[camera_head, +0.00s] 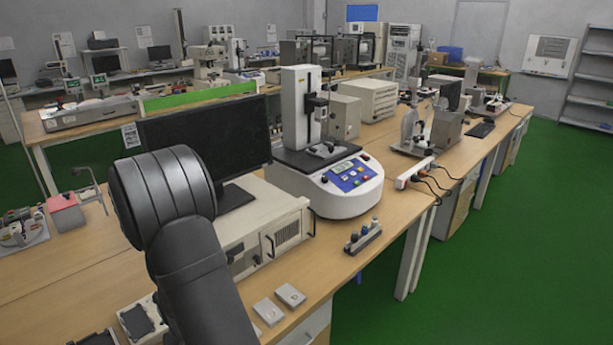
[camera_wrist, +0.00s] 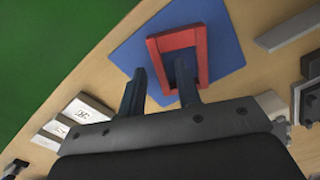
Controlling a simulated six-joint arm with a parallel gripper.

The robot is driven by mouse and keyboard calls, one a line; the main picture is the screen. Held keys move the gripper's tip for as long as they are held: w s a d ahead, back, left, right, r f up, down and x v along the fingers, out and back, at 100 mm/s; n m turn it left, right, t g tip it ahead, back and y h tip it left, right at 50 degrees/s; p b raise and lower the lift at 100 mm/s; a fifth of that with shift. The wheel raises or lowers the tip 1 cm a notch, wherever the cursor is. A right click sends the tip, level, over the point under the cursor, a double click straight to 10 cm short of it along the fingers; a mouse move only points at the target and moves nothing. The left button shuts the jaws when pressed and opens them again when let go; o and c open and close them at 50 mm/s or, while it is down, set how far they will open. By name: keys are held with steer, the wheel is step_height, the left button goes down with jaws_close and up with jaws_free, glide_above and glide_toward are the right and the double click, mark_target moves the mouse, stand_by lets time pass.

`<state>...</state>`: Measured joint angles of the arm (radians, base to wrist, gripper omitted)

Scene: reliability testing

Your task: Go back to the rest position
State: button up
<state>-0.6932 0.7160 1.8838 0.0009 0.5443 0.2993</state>
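My gripper (camera_wrist: 160,67) shows in the wrist view with its two dark fingers apart and nothing clearly held between them. A red rectangular frame (camera_wrist: 175,40) lies on a blue mat (camera_wrist: 226,52) beyond the fingertips. The right finger overlaps the frame's opening in the picture; I cannot tell whether it touches the frame. In the head view my dark arm fills the lower left foreground, and my gripper is out of sight there. The red frame and blue mat do not show in that view.
In the head view a test machine (camera_head: 335,190) with a blue panel stands on the bench beside a monitor (camera_head: 205,140) and a beige unit (camera_head: 265,225). Small plates (camera_head: 290,295) and a small rack (camera_head: 363,237) lie near the bench edge. Green floor (camera_head: 500,260) is clear at right.

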step_height(320, 180, up, 12)
step_height(320, 180, down, 13)
steer(key=shift+r, duration=0.15)
step_height(320, 180, up, 4)
steer(key=shift+r, duration=0.15)
steer(key=w+d+r, duration=0.1)
steer(key=d+r, duration=0.6)
steer(key=d, duration=0.5)
steer(key=w+a+r+n+h, duration=0.15)
steer(key=w+a, duration=0.25)
steer(key=a, duration=0.5)
steer(key=w+a+n+y, duration=0.1)
steer(key=w+a+n, duration=0.15)
steer(key=a, duration=0.65)
steer(key=s+a+f+t, duration=0.1)
steer(key=a+f, duration=0.1)
steer(key=a, duration=1.2)
steer(key=shift+h, duration=0.45)
